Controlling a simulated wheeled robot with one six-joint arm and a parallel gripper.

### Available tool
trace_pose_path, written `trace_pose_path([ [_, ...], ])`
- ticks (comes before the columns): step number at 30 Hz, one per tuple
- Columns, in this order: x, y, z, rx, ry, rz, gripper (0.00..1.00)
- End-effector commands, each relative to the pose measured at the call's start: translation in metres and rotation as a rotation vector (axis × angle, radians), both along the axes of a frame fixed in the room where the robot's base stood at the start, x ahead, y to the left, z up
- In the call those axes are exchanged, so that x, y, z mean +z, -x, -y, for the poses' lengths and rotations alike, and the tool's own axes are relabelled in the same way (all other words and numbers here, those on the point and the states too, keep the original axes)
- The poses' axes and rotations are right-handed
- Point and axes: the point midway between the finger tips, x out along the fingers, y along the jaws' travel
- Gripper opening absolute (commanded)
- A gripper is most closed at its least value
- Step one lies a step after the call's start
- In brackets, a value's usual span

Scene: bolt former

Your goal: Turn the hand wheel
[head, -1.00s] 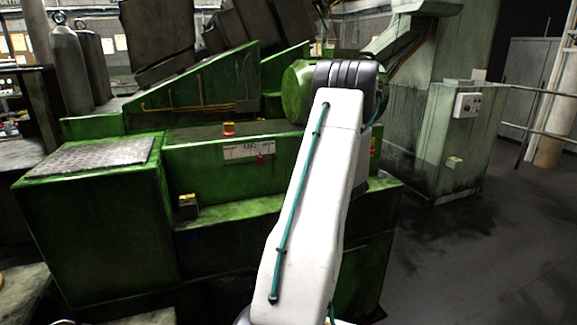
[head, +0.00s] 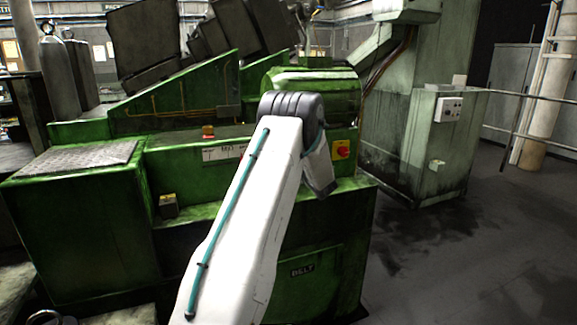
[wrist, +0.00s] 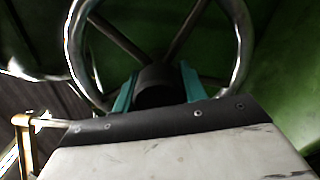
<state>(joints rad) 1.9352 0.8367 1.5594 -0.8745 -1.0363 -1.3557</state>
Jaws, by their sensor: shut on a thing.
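The hand wheel (wrist: 242,45) fills the upper part of the wrist view. It has a shiny metal rim, dark spokes and a dark round hub (wrist: 155,80). My gripper (wrist: 155,88) has teal fingers on both sides of the hub and is shut on it. The lower part of the hub and rim is hidden behind the gripper body. In the head view my white arm reaches toward the green machine (head: 105,215). The wheel and my gripper are hidden there.
A red and yellow switch (head: 341,149) and a red button (head: 208,132) are on the machine. A grey-green cabinet (head: 435,140) and a railing (head: 530,133) stand to the right. The dark floor (head: 450,270) at lower right is clear. A brass-coloured rod (wrist: 24,140) shows in the wrist view.

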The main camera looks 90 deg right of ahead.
Motion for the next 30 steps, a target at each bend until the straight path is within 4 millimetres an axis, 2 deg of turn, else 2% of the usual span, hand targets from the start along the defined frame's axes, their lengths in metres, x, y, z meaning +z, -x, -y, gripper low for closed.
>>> trace_pose_path([
  [12,-0.001,-0.001,0.000,0.003,0.001,-0.006,0.01],
  [13,-0.001,-0.001,0.000,0.003,0.001,-0.006,0.50],
  [15,-0.001,0.000,0.000,0.002,0.001,-0.005,0.64],
  [24,0.000,0.003,-0.002,-0.002,0.001,-0.004,0.64],
  [30,0.000,0.012,-0.027,-0.003,0.000,-0.003,0.64],
])
